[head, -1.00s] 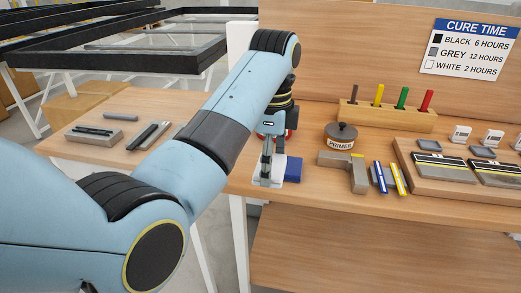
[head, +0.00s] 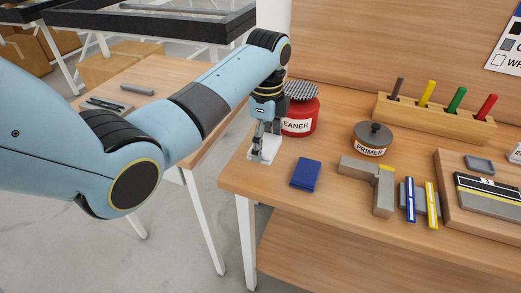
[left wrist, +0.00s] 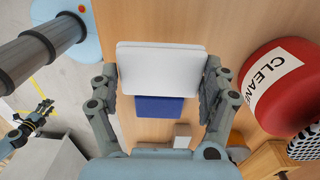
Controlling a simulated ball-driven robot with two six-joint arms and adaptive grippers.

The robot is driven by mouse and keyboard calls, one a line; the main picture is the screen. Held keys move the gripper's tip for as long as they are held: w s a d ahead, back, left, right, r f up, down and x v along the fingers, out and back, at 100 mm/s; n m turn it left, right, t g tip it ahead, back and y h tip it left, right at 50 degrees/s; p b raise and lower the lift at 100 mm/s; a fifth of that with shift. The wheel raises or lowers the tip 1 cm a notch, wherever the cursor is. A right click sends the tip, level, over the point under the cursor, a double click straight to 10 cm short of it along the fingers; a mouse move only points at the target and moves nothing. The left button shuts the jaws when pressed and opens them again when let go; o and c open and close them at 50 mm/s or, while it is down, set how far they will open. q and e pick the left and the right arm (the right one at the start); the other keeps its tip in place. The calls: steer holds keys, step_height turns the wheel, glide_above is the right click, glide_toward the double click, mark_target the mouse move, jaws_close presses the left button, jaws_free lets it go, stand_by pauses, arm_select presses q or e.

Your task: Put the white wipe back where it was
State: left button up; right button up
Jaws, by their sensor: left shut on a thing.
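The white wipe (head: 270,146) is a folded flat pad near the left edge of the bench, in front of the red cleaner can (head: 301,117). My left gripper (head: 264,151) points down and is shut on it. In the left wrist view the white wipe (left wrist: 160,70) spans between both fingers (left wrist: 162,92). I cannot tell whether it touches the bench. A folded blue wipe (head: 305,174) lies to its right, apart from it in the head view. A small dark gripper-like part, perhaps my right gripper (left wrist: 35,120), shows at the left wrist view's left; its jaws are unclear.
A wooden marker holder (head: 434,118) is behind. Bare bench lies in front of the blue wipe; a gap separates the bench from another table (head: 150,80).

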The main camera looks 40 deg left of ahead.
arm_select(q)
steer(key=shift+s+a+f, duration=0.1)
steer(key=shift+a+f, duration=0.4)
steer(key=shift+a, duration=0.1)
step_height(320, 180, down, 3)
steer(key=shift+f, duration=0.45)
steer(key=o, duration=1)
steer(key=shift+f, duration=0.1)
arm_select(e)
steer(key=shift+w+a+r, duration=0.1)
steer(key=shift+w+r, duration=0.05)
steer(key=shift+w, duration=0.55)
arm_select(q)
step_height(320, 180, up, 12)
steer(key=shift+r, duration=0.15)
arm_select(e)
steer(key=shift+w, duration=0.1)
